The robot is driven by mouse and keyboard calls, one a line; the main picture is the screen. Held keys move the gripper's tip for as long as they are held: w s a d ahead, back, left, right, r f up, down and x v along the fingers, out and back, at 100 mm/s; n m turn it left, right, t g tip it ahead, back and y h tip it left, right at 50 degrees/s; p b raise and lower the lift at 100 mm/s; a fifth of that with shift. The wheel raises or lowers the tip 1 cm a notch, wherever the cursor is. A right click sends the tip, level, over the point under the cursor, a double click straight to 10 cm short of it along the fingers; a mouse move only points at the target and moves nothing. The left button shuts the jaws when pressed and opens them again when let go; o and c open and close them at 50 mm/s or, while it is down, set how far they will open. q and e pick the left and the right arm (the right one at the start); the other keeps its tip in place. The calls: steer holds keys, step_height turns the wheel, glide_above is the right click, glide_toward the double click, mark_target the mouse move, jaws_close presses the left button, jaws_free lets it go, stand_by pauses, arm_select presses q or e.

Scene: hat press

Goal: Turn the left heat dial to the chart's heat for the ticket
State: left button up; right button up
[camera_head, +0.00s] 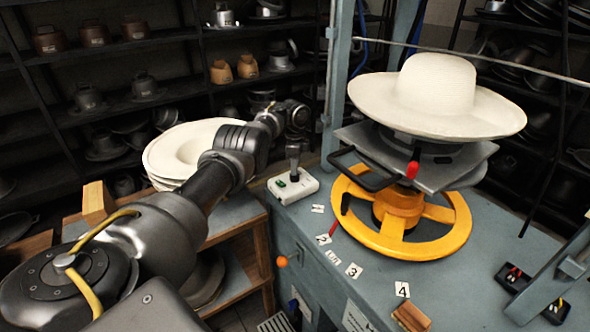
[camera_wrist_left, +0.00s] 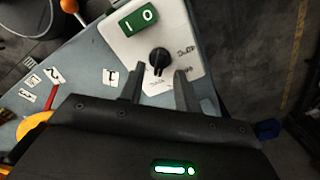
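The left heat dial (camera_wrist_left: 158,57) is a small black knob on a white control box (camera_wrist_left: 176,30), with a green I/O switch (camera_wrist_left: 138,19) beside it and small markings too blurred to read. In the head view the box (camera_head: 306,188) sits at the left edge of the press table. My left gripper (camera_head: 294,172) points down over it. In the left wrist view its two fingers (camera_wrist_left: 158,82) are apart, with the dial just beyond and between their tips; contact cannot be told. A partly cut-off white sheet (camera_head: 357,318) is on the table front, unreadable. My right gripper is out of view.
A cream hat (camera_head: 437,95) sits on the press above a yellow handwheel (camera_head: 355,220). Numbered cards, including 3 (camera_head: 354,271) and 4 (camera_head: 402,289), lie on the table. Pale hat forms (camera_head: 180,150) stand left, behind my arm. Shelves fill the back.

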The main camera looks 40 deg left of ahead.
arm_select(q)
step_height(320, 180, up, 8)
steer(key=shift+r+b, duration=0.25)
steer(key=shift+b, duration=0.05)
stand_by(0.5)
